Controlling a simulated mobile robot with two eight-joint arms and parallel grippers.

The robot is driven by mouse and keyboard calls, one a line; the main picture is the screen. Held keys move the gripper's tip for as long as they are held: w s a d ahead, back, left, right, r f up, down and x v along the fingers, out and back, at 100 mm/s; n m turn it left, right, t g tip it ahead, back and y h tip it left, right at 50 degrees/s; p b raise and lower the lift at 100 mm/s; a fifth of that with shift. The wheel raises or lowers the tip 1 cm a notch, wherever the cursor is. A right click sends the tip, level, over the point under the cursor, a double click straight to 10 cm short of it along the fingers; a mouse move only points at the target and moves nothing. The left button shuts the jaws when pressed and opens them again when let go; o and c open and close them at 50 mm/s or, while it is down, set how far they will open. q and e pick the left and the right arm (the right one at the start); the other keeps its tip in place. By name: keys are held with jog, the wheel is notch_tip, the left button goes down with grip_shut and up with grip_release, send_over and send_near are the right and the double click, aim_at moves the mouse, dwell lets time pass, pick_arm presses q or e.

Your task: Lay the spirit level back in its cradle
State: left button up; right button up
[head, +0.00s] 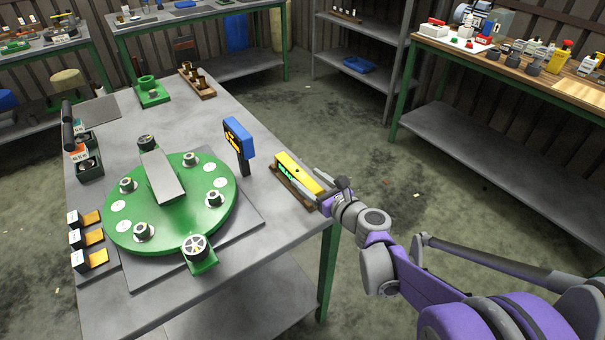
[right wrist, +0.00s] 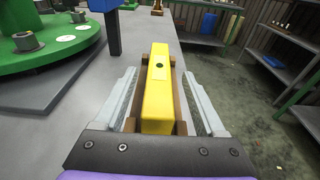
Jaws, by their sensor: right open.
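The yellow spirit level (head: 298,174) lies in its brown wooden cradle (head: 293,189) at the right edge of the grey table. In the right wrist view the level (right wrist: 157,95) sits lengthwise between the cradle's walls (right wrist: 180,100). My right gripper (head: 322,181) reaches in from the right over the level's near end. In the right wrist view its two grey fingers (right wrist: 161,100) are spread, one on each side of level and cradle, with gaps between. My left gripper is out of view.
A blue-headed device on a black post (head: 240,142) stands just left of the level. A green round disc with several fittings (head: 205,205) fills the table's middle. A free strip of table lies behind the level; the floor is to the right.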

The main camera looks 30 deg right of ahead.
jog(key=s, duration=0.2)
jog(key=s+r, duration=0.1)
jog(key=s, duration=0.2)
jog(key=s+p, duration=0.1)
jog(key=s, duration=0.2)
jog(key=shift+d+r, duration=0.15)
jog(key=shift+d, duration=0.1)
